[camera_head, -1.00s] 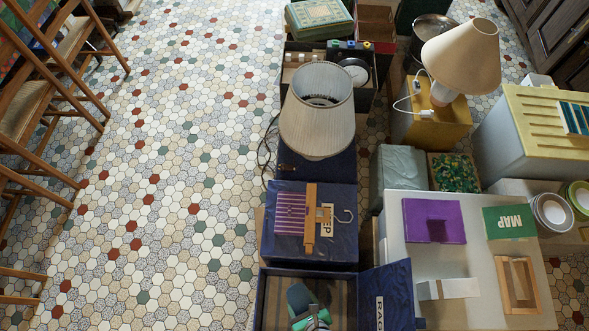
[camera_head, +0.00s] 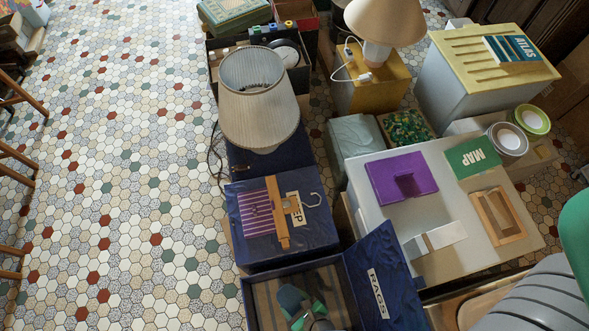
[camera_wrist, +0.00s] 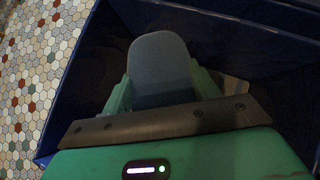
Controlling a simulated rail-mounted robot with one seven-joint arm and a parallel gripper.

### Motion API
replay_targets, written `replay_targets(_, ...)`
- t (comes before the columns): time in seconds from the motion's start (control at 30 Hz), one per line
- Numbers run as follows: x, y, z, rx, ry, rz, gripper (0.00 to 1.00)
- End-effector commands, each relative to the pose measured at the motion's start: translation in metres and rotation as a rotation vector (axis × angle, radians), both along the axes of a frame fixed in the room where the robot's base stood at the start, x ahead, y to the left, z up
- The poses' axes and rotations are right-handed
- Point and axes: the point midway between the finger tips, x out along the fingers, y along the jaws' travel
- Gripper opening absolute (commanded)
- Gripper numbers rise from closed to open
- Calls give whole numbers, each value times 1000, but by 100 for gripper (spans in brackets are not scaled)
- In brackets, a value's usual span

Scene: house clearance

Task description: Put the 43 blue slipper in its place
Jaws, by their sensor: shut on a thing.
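The blue slipper (camera_head: 291,297) is inside the open dark blue box marked RAGS (camera_head: 249,297). In the wrist view the slipper (camera_wrist: 158,65) shows as a rounded grey-blue sole between the two green fingers. My gripper (camera_head: 303,309) is down in the box, shut on the slipper; its fingers also show in the wrist view (camera_wrist: 160,92). No number on the slipper is legible. The slipper's near end is hidden behind my gripper, and I cannot tell whether it touches the box floor.
The box's lid (camera_head: 383,275) stands open on the right. Behind the box, a blue KEEP box (camera_head: 240,255) carries a striped cloth and a hanger (camera_head: 277,212). Tiled floor (camera_head: 110,200) is clear at left.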

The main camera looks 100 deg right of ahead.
Motion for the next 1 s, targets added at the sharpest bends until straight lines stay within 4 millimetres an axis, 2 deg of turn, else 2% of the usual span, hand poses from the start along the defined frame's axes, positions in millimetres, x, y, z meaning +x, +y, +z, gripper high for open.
replay_targets(0.1,0,0,-7,-1,0,1,32)
replay_targets(0.4,0,0,-6,-1,0,1,32)
replay_targets(0.43,0,0,-6,-1,0,1,66)
replay_targets(0.53,0,0,-6,-1,0,1,85)
replay_targets(1.0,0,0,-6,0,1,1,82)
